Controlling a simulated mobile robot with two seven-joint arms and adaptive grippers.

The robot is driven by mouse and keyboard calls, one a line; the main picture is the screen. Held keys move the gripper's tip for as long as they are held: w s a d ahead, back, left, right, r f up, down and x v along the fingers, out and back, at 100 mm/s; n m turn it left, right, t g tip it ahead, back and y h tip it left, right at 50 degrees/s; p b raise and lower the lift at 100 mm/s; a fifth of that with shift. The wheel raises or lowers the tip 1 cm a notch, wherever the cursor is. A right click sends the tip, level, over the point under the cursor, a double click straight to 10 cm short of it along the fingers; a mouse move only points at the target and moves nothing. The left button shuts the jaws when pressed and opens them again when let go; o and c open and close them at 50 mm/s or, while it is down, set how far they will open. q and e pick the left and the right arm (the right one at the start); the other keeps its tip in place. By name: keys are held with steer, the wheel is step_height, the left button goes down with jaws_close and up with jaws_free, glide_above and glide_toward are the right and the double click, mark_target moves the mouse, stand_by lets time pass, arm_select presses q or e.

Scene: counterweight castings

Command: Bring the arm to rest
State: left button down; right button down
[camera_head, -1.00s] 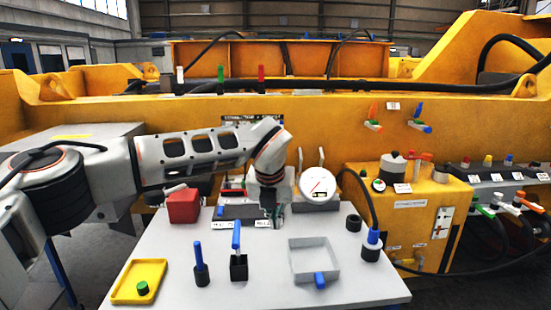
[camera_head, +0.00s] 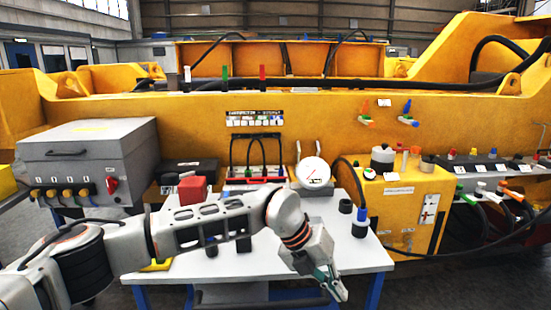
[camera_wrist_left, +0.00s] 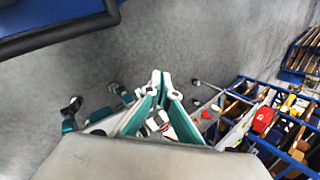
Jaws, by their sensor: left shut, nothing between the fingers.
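My left gripper (camera_head: 336,285) hangs at the front edge of the white table (camera_head: 262,262), pointing down and to the right. Its fingers are together with nothing between them; the closed tips also show in the left wrist view (camera_wrist_left: 160,82), over the grey floor (camera_wrist_left: 190,45). My right gripper is in neither view.
A red block (camera_head: 192,190) and a round white gauge (camera_head: 313,173) stand at the table's back. A black ring (camera_head: 345,206) and a blue-topped plug (camera_head: 361,222) are at its right. A grey cabinet (camera_head: 85,165) stands left. A cluttered blue rack (camera_wrist_left: 290,125) shows in the wrist view.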

arm_select(q)
steer(key=s+d+r+n+g+h, duration=0.3)
steer(key=s+d+r+h, duration=0.2)
steer(key=s+d+h, duration=0.6)
steer(key=w+a+n+t+h, duration=0.3)
steer(key=w+a+n+t, duration=0.2)
steer(key=a+n+t, duration=0.65)
steer(key=w+a+f+n+t+y, duration=0.2)
steer(key=a+f+n+t+y, duration=0.65)
steer(key=a+f+n, duration=0.5)
steer(key=s+a+f+n+g+y, duration=0.3)
steer(key=s+a+f+y, duration=0.1)
steer(key=s+a+f, duration=0.4)
steer(key=s+a+f+n+g+y, duration=0.2)
steer(key=s+a+f+n+y, duration=0.2)
steer(key=s+a+f, duration=0.5)
steer(key=a+f+y, duration=0.1)
steer(key=a+f, duration=0.2)
steer(key=f, duration=0.2)
steer(key=shift+n+g, duration=0.3)
steer(key=shift+g, duration=0.1)
